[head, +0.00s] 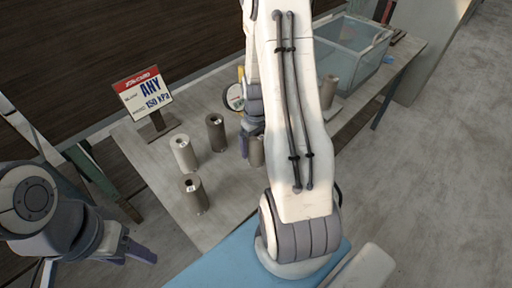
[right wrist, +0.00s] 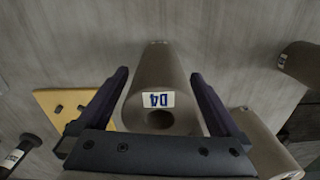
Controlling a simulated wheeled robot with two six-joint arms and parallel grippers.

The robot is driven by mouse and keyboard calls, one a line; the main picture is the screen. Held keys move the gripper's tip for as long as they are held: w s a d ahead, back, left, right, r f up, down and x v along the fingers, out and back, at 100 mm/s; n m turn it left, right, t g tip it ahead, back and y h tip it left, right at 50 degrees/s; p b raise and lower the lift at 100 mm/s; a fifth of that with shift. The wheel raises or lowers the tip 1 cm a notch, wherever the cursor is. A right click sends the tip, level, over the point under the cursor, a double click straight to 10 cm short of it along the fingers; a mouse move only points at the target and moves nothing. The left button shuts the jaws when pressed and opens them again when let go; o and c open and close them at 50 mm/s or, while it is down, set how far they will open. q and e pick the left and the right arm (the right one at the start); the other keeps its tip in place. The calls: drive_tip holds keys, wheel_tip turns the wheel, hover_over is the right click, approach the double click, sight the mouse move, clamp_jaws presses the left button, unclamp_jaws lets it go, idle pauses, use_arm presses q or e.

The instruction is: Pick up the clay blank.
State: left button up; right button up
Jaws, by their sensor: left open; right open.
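Several grey-brown clay cylinders with a hole in the end stand on the table. In the head view there are a pale one (head: 184,153), a darker one (head: 215,132) and one at the front (head: 194,193). Another cylinder (head: 257,151) is partly hidden by my right arm. In the right wrist view a cylinder labelled D4 (right wrist: 158,85) lies between the fingers of my right gripper (right wrist: 159,76). That gripper is open, one finger on each side; contact cannot be told. My left gripper (head: 136,252) is open and empty, off the table at lower left.
A sign (head: 143,91) reading "ANY" and "150 kPa" stands at the table's left. A round gauge (head: 234,97) is behind my right arm. A clear bin (head: 350,52) is at the back right, with a cylinder (head: 327,92) in front.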

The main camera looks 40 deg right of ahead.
sight(256, 136)
clamp_jaws()
drive_tip(key=shift+r, duration=0.2)
drive_tip(key=shift+r, duration=0.55)
wheel_tip(256, 136, up, 2)
drive_tip(key=shift+w+r+b, duration=0.1)
drive_tip(key=shift+r+b, duration=0.15)
drive_tip(key=shift+b, duration=0.15)
drive_tip(key=s+d+r+b, duration=0.1)
drive_tip(key=s+d+r, duration=0.3)
drive_tip(key=d+r, duration=0.3)
drive_tip(key=shift+d+b, duration=0.35)
drive_tip(key=shift+d, duration=1.65)
